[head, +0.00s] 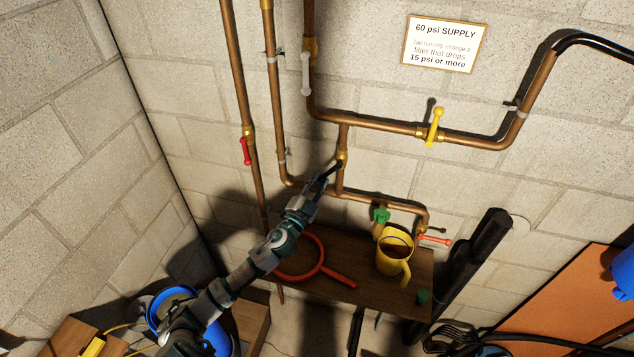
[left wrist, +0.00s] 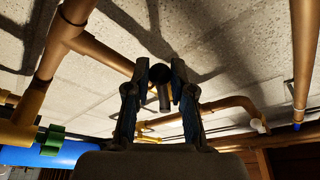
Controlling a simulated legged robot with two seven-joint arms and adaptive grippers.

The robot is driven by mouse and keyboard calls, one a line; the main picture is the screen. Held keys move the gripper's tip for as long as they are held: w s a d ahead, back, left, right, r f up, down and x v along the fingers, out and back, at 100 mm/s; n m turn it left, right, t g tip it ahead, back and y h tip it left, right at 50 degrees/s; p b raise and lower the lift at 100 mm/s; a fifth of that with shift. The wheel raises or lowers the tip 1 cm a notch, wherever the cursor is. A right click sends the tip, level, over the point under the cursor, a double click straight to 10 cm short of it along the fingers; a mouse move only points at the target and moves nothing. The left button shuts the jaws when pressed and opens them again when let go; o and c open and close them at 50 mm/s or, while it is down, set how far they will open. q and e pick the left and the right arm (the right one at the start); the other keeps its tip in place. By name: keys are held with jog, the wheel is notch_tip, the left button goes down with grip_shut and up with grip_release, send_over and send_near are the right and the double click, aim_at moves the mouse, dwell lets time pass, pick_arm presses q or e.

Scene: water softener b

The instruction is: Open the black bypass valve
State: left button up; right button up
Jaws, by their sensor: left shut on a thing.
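The black bypass valve handle (head: 332,170) reaches down and left from a brass valve body (head: 342,156) on the short vertical copper pipe. My left gripper (head: 321,183) is at this handle, its arm coming up from the lower left. In the left wrist view the round black handle end (left wrist: 160,75) sits between the two fingers of my left gripper (left wrist: 160,92), which are shut on it. The fingers hide part of the handle in the head view. My right gripper is not in view.
A yellow handle (head: 435,125), a red handle (head: 245,151), a grey handle (head: 305,74) and a green knob (head: 381,214) are on nearby pipes. Below, a wooden shelf (head: 350,298) holds a yellow jug (head: 396,252) and an orange-red ring wrench (head: 338,277). Copper pipes surround the gripper.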

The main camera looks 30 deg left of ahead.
pick_arm(q)
jog(key=shift+o, duration=0.2)
jog(key=shift+w+d+f+b, duration=0.2)
jog(key=shift+d+f, duration=0.15)
jog(key=shift+d, duration=0.2)
jog(key=shift+w+d+f+b, duration=0.1)
jog(key=shift+d+f+b, duration=0.15)
jog(key=shift+d, duration=0.25)
jog(key=shift+d+f, duration=0.1)
jog(key=shift+d, duration=0.05)
jog(key=shift+o, duration=0.3)
jog(key=shift+w+d+f, duration=0.1)
jog(key=shift+w+d, duration=0.05)
jog(key=shift+d, duration=0.4)
jog(key=shift+w+d+f, duration=0.1)
jog(key=shift+d, duration=0.45)
jog(key=o, duration=0.9)
jog(key=shift+d+r, duration=0.1)
jog(key=shift+o, duration=0.2)
jog(key=shift+s, duration=0.1)
